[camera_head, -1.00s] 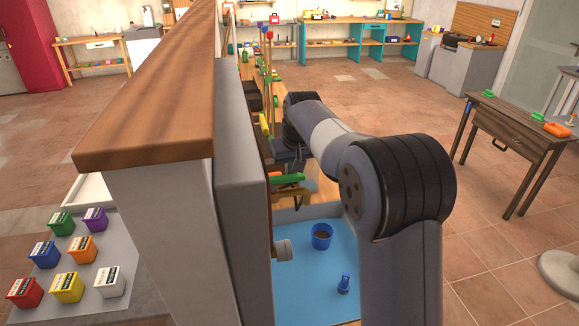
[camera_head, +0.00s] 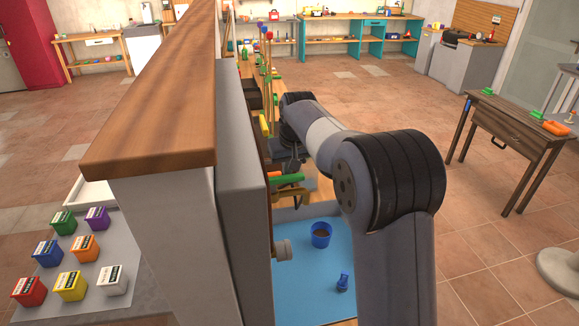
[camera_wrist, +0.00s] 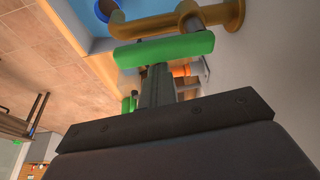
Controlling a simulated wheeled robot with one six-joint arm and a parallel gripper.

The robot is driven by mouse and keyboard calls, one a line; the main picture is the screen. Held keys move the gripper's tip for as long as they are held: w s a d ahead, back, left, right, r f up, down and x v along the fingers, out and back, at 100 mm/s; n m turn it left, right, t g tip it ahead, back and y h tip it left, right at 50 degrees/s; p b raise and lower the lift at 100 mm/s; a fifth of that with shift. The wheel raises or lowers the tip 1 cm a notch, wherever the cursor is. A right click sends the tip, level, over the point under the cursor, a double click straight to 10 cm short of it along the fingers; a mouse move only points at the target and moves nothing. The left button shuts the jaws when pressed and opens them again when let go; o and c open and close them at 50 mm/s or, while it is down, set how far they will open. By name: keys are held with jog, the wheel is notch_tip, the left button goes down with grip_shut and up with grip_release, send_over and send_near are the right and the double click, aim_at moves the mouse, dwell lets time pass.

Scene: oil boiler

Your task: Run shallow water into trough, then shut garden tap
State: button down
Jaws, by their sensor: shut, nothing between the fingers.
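The garden tap (camera_head: 290,193) is brass with a green lever handle (camera_head: 287,178), mounted on the side of the grey wall. In the wrist view the brass tap (camera_wrist: 185,18) shows close up, with its green handle (camera_wrist: 165,49) lying crosswise in front of my gripper (camera_wrist: 158,72). My gripper is shut and empty, its fingertips at or very near the lower edge of the handle; I cannot tell if they touch. The spout outlet and any water are not clear.
A blue bucket (camera_head: 321,235) with brown contents and a small blue item (camera_head: 343,283) stand on a blue surface (camera_head: 307,265) below the tap. The wood-capped wall (camera_head: 155,100) stands close on the left. Open tiled floor (camera_head: 400,95) lies to the right.

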jog(key=b+v, duration=0.1)
jog(key=v, duration=0.9)
jog(key=shift+s+r, duration=0.15)
jog(key=shift+d, duration=0.15)
jog(key=d+x, duration=0.1)
jog(key=x, duration=0.9)
jog(key=shift+a+f, duration=0.3)
jog(key=shift+a, duration=0.15)
jog(key=shift+d, duration=0.1)
